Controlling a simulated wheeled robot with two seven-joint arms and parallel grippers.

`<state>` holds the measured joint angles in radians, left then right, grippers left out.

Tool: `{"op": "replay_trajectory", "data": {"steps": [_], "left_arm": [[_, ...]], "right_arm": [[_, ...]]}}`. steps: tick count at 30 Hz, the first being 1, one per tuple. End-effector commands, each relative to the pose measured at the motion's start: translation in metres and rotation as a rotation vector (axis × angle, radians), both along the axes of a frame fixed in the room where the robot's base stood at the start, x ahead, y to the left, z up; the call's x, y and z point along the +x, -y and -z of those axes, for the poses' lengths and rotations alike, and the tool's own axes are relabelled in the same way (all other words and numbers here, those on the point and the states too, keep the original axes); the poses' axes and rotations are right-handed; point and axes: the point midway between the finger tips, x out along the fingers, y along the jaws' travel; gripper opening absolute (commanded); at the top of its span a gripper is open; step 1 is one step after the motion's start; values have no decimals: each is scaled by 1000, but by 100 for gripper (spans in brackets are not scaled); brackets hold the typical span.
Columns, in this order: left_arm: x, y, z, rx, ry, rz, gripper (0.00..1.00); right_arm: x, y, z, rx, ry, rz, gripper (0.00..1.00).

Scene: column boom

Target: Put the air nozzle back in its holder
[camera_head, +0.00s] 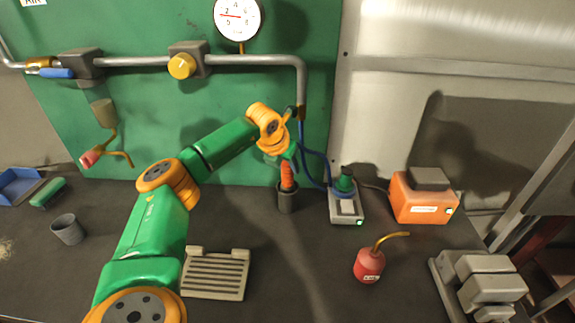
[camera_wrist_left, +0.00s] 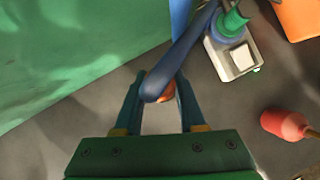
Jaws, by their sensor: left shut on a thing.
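The orange air nozzle (camera_head: 287,176) is gripped in my left gripper (camera_head: 286,158), directly above the dark round holder (camera_head: 287,201). It looks upright, and its lower end meets or passes the holder's mouth; I cannot tell how deep it sits. A blue hose (camera_head: 314,166) runs from the pipe's end down by the gripper. In the left wrist view, the fingers (camera_wrist_left: 160,108) close around the nozzle (camera_wrist_left: 167,93), of which only a bit of orange shows. The hose (camera_wrist_left: 182,55) crosses in front and hides the rest. My right gripper is not in view.
Right of the holder stand a pale box with a green top (camera_head: 345,207), an orange box (camera_head: 424,203) and a red oil can (camera_head: 369,266). A slotted tray (camera_head: 216,290) lies nearer, a grey cup (camera_head: 68,230) left. A pipe (camera_head: 245,60) with a yellow knob (camera_head: 181,66) runs above.

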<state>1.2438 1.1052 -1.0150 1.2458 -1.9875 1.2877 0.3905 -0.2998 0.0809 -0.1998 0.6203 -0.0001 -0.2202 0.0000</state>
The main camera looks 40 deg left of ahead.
Motion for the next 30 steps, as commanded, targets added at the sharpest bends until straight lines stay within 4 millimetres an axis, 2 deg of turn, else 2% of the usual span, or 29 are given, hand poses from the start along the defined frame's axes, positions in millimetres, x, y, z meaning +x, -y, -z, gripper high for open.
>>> {"op": "replay_trajectory", "data": {"steps": [1,4,12,15,17,24,27,30], "left_arm": [[0,0,2,0,0,0,42],[0,0,1,0,0,0,69],[0,0,0,0,0,0,69],[-2,1,-8,0,1,1,69],[-7,2,-17,0,5,2,69],[-39,13,-77,1,6,0,69],[-49,16,-95,0,4,2,69],[-54,17,-105,0,2,1,69]], "right_arm": [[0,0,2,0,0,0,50],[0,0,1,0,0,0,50],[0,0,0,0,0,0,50],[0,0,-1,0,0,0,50],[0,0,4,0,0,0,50],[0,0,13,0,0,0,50],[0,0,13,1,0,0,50],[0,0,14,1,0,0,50]]}}
